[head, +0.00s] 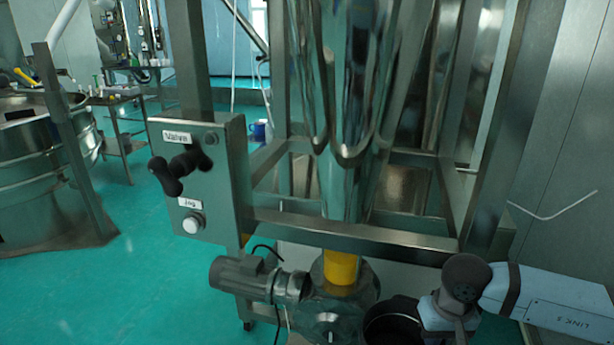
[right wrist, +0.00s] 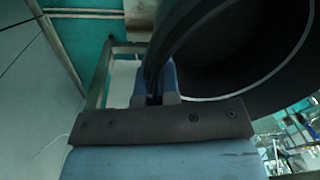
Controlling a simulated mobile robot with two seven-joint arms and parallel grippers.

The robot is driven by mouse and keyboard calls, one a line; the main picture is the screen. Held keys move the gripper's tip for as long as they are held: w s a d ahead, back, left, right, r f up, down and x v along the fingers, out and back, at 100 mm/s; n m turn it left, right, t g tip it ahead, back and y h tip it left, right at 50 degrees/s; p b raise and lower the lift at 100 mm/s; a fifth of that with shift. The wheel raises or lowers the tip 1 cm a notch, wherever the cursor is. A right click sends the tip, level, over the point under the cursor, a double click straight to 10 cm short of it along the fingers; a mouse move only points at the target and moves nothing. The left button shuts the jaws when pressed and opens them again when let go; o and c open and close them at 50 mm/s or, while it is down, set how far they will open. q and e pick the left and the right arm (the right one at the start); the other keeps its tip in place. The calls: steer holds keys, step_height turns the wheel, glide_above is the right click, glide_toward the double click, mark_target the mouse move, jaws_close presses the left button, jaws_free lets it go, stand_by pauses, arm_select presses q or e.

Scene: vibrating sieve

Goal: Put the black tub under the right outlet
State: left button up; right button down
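The black tub (head: 392,324) shows at the bottom of the head view, right of the metal housing, partly cut off by the frame's edge. My right gripper (head: 436,316) is at its right side. In the right wrist view the tub (right wrist: 245,85) fills the upper right, with its dark inside facing the camera. The blue fingers of my right gripper (right wrist: 156,84) stand close together with the tub's wall between them. My left gripper is in neither view. I cannot make out which part is the right outlet.
A steel frame with a tall funnel (head: 345,150) stands ahead, above a motor (head: 245,277) and a yellow collar (head: 341,267). A control box (head: 205,175) with a black handle is on its left. A round metal machine (head: 35,165) stands far left. Green floor (head: 150,260) is open between them.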

steer(key=r, duration=0.1)
steer(key=r+p, duration=0.1)
steer(key=r, duration=0.2)
steer(key=shift+s+d+r+p, duration=0.1)
steer(key=shift+s+d+p, duration=0.05)
steer(key=shift+s+p, duration=0.2)
steer(key=shift+w, duration=0.1)
